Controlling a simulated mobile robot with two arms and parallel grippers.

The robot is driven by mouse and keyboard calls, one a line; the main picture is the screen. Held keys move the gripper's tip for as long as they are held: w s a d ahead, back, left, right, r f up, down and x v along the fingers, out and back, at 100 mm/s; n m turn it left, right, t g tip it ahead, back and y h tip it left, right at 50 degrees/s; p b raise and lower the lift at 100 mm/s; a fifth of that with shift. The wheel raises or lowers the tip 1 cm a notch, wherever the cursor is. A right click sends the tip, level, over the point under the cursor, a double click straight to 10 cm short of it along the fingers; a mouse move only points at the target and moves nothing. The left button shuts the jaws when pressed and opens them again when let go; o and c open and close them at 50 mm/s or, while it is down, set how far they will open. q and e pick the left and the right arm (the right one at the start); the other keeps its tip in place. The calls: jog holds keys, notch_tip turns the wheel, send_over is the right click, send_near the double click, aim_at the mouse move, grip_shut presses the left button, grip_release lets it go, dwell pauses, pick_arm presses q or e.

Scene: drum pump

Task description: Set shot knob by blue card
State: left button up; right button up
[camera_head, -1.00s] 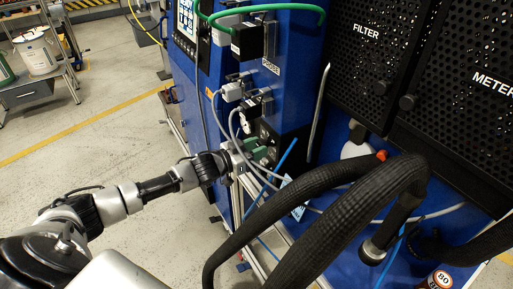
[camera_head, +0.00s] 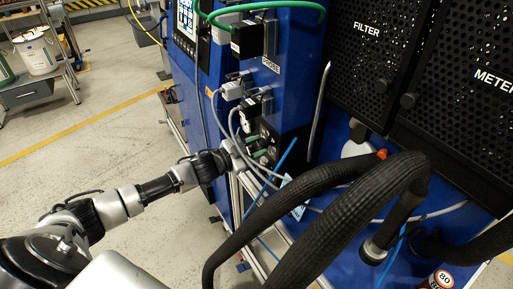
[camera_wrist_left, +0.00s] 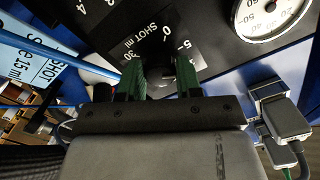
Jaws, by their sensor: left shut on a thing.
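My left gripper (camera_head: 260,155) is at the black panel on the side of the blue machine. In the left wrist view its green fingers (camera_wrist_left: 165,74) are shut on a dark shot knob (camera_wrist_left: 161,60), mostly hidden between them. A black dial plate (camera_wrist_left: 150,30) around it reads "SHOT ml", with 0, 5 and 30 readable. The knob's pointer and exact setting cannot be made out. The blue card (camera_wrist_left: 32,58) is at the left of the wrist view, partly cut off, and reads "15 ml". It also shows in the head view (camera_head: 296,190). My right gripper is not in view.
A round white gauge (camera_wrist_left: 266,16) is right of the dial. Grey cables and a connector (camera_wrist_left: 286,118) are close to the gripper's right. A blue tube (camera_wrist_left: 60,55) crosses the card. Thick black hoses (camera_head: 330,215) arch right of the gripper in the head view.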

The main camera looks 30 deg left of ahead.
pick_arm(q)
jog(key=m+b, duration=0.1)
jog(key=m, duration=0.5)
jog(key=m+b, duration=0.1)
jog(key=m, duration=0.4)
jog(key=shift+m+b, duration=0.4)
dwell(0.3)
jog(key=o, duration=0.9)
jog(key=shift+r, duration=0.1)
jog(key=shift+b+v, duration=1.2)
jog(key=shift+v, duration=4.2)
jog(key=shift+a, duration=0.1)
